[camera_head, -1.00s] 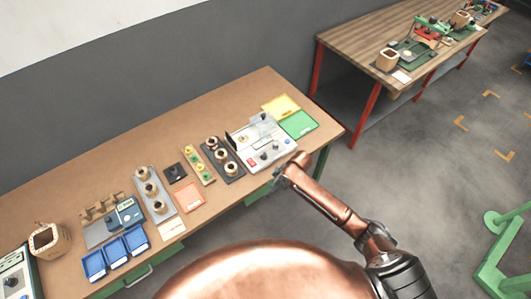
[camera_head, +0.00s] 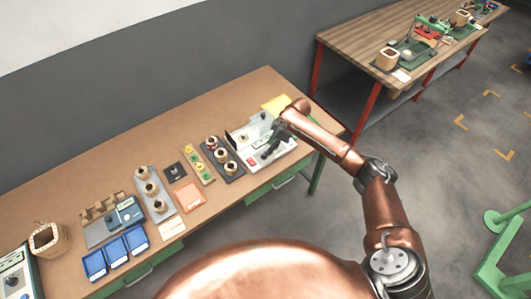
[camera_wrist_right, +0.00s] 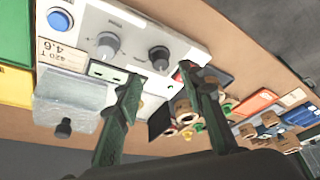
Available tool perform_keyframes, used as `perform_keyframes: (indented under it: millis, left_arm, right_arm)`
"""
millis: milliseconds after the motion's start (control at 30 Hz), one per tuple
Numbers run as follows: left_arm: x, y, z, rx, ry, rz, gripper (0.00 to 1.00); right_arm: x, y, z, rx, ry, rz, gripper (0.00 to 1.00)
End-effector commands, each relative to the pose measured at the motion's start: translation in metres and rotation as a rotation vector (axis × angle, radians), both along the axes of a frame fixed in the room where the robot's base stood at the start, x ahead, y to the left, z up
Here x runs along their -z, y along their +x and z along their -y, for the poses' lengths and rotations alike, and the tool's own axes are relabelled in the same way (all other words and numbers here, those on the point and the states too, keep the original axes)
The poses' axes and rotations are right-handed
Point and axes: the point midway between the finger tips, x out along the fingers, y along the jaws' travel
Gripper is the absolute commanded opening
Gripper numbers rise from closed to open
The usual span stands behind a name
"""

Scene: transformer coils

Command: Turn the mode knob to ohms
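The white tester (camera_head: 283,151) stands at the right end of the workbench. In the right wrist view its panel (camera_wrist_right: 180,33) fills the upper part, with a grey pointer knob (camera_wrist_right: 107,45), a smaller black knob (camera_wrist_right: 160,56) and a blue button (camera_wrist_right: 60,20). I cannot read which knob is the mode knob or its setting. My right gripper (camera_head: 267,153) is over the tester's front. In the wrist view its two fingers (camera_wrist_right: 165,88) are wide apart with nothing between them, the knobs lying beyond the fingertips. My left gripper is out of view.
Left of the tester stand a dark board of coils (camera_head: 225,158), a yellow board (camera_head: 198,165) and an orange tray (camera_head: 189,197). Blue bins (camera_head: 115,254) are at the front left. A yellow tray (camera_head: 275,104) lies behind the tester. Bare bench (camera_head: 165,135) runs along the back.

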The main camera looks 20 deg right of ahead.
Motion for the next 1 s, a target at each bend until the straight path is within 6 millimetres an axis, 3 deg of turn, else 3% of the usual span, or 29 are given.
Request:
perform_keyframes:
  millis: [200, 400, 733, 1000]
  left_arm:
    - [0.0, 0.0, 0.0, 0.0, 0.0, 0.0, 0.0]
    - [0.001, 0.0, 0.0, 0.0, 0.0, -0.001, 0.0]
    - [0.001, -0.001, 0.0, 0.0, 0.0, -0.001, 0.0]
    - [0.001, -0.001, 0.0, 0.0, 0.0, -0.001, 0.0]
  right_arm:
    - [0.034, 0.005, -0.013, 0.0, -0.001, -0.003, 0.36]
    - [0.053, 0.008, -0.019, 0.001, 0.0, -0.002, 0.36]
    - [0.057, 0.009, -0.021, 0.001, 0.0, 0.0, 0.36]
    - [0.056, 0.009, -0.021, 0.001, 0.0, 0.0, 0.18]
